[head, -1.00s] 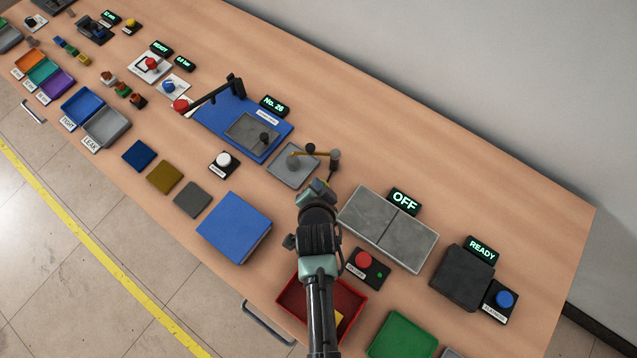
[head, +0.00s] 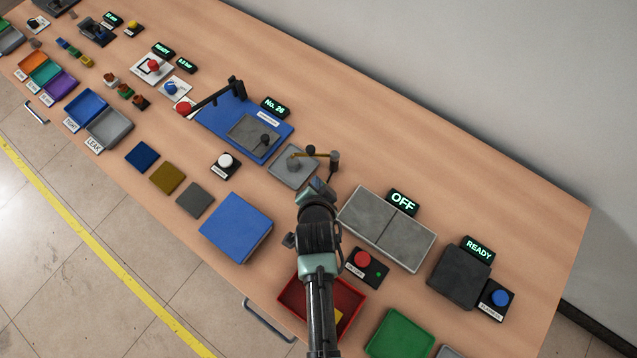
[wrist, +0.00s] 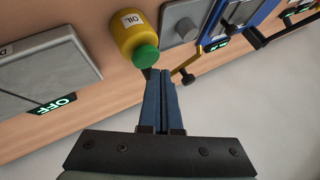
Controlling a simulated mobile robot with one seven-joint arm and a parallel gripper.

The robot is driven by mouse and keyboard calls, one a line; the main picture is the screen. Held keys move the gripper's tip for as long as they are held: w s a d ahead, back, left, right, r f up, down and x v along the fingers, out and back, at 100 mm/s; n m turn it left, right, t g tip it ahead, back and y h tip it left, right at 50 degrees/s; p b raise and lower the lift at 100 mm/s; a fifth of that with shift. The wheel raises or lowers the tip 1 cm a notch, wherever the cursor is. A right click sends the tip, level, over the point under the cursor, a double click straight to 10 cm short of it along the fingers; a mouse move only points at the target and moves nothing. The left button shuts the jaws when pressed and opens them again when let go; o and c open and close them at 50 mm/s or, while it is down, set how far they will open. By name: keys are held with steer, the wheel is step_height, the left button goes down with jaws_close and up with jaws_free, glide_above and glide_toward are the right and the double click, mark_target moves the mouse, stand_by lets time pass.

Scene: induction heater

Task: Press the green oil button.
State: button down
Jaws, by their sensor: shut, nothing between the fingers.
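In the wrist view a yellow can labelled OIL (wrist: 132,30) has a round green button (wrist: 146,57) on its end. My gripper (wrist: 160,73) is shut, its two blue fingers side by side with nothing between them. The fingertips are right beside the green button in the picture; I cannot tell whether they touch it.
A grey pad with a brass-coloured arm on a post (head: 318,154) is close by. Grey plates (head: 385,228) with an OFF display (head: 403,202) lie to the right. A red button box (head: 364,261) and a red tray (head: 290,298) are nearer. Bare table lies behind.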

steer(key=shift+r, duration=0.1)
step_height(320, 180, up, 5)
steer(key=p, duration=0.4)
steer(key=shift+p, duration=0.4)
stand_by(2.1)
steer(key=shift+r+b, duration=1.15)
steer(key=shift+r, duration=0.65)
step_height(320, 180, down, 9)
steer(key=b, duration=0.7)
steer(key=shift+r+b, duration=0.1)
steer(key=shift+b, duration=0.3)
